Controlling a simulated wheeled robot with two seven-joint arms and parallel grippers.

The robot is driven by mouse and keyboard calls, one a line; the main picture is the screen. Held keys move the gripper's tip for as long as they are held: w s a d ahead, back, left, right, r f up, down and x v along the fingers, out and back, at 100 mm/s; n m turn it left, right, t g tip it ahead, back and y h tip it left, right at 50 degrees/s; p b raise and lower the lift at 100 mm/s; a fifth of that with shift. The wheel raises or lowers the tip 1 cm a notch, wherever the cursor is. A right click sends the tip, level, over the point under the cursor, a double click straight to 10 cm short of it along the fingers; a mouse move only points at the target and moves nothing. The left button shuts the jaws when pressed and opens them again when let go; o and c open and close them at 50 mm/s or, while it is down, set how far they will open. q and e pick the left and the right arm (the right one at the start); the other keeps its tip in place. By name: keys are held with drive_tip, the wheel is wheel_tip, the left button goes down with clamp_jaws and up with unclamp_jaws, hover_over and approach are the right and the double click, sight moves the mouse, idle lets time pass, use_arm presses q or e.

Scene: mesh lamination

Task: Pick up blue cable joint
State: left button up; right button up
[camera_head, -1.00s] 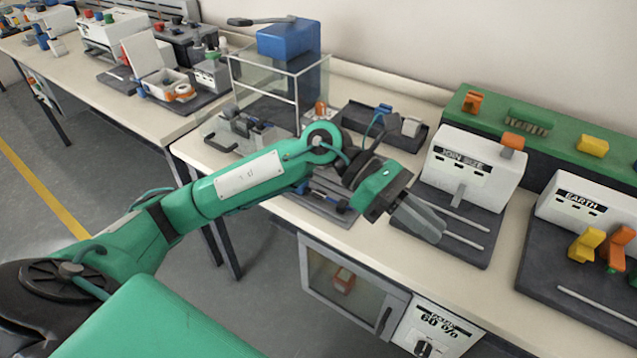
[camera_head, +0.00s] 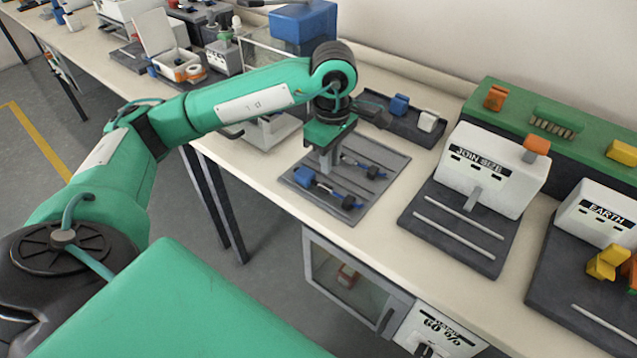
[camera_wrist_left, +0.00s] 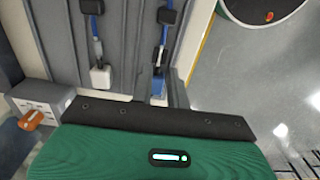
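A blue cable joint (camera_head: 303,176) lies at the left end of a cable on the dark grey ribbed mat (camera_head: 352,212). My left gripper (camera_head: 326,168) points down over the mat, just right of and behind the blue joint in the head view. In the left wrist view, the blue joint (camera_wrist_left: 157,88) shows in the finger area, partly hidden by the palm edge. Whether the fingers touch it or are closed on it is unclear. A second cable with a white joint (camera_wrist_left: 100,77) lies beside it. My right gripper is not in view.
A tray (camera_head: 375,122) with a blue block (camera_head: 398,105) and a white block (camera_head: 428,121) stands behind the mat. The "JOIN SIZE" box (camera_head: 492,165) is to the right. The bench front edge runs close below the mat.

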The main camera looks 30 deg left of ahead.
sight(328, 188)
use_arm(q)
wheel_tip(328, 188, down, 3)
drive_tip(key=shift+r, duration=0.15)
drive_tip(key=shift+f, duration=0.55)
wheel_tip(328, 188, down, 4)
drive_tip(key=shift+s+a+r, duration=0.1)
drive_tip(key=shift+r, duration=0.1)
drive_tip(key=shift+f, duration=0.25)
clamp_jaws()
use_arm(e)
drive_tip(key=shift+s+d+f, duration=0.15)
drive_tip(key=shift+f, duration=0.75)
